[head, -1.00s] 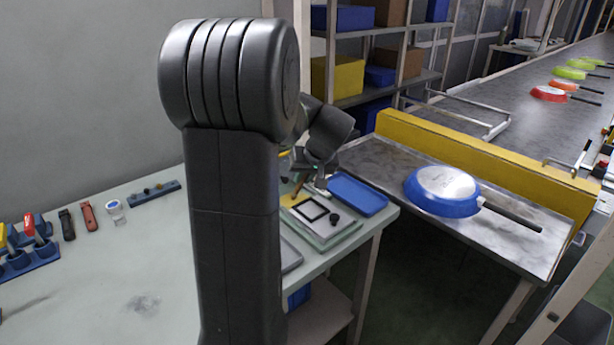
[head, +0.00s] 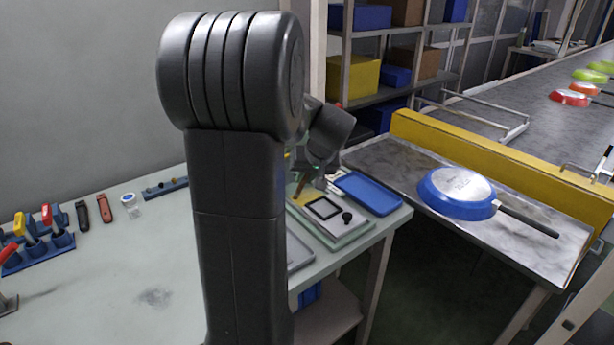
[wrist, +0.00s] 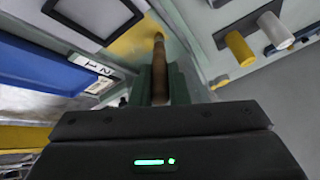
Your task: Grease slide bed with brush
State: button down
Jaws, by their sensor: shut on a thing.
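My gripper (wrist: 160,85) is shut on a brush (wrist: 158,58) with a brown wooden handle. In the wrist view the handle runs between the greenish fingers, and its far end lies over a yellow patch (wrist: 138,42) beside a black square frame (wrist: 95,18); I cannot tell whether it touches. The bristles are not clear. In the head view my gripper (head: 312,178) is small and partly hidden behind my arm, above the plate with the black square frame (head: 323,208). I cannot tell for certain which part is the slide bed.
A blue tray (head: 368,193) lies right of the framed plate. A blue pan (head: 457,190) rests on a metal table (head: 400,165) with a yellow rail (head: 480,160). Tools in a blue rack (head: 40,250) stand at left. The bench (head: 110,275) is mostly clear in front.

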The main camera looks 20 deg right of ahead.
jog(key=shift+w+d, duration=1.05)
jog(key=shift+d, duration=2.05)
jog(key=shift+s+a+b, duration=0.15)
jog(key=shift+s+a, duration=0.2)
jog(key=shift+a, duration=0.7)
jog(key=shift+s+a+b, duration=0.1)
jog(key=shift+s+a, duration=0.3)
jog(key=shift+a, duration=0.7)
jog(key=shift+s+a+b, duration=0.15)
jog(key=shift+s+a, duration=0.2)
jog(key=shift+a, duration=0.7)
jog(key=w+d, duration=0.2)
jog(key=d, duration=0.4)
jog(key=shift+w+d+p, duration=0.15)
jog(key=shift+d+p, duration=0.05)
jog(key=shift+p, duration=0.25)
jog(key=shift+r, duration=0.15)
jog(key=shift+r+p, duration=0.4)
jog(key=shift+r, duration=0.1)
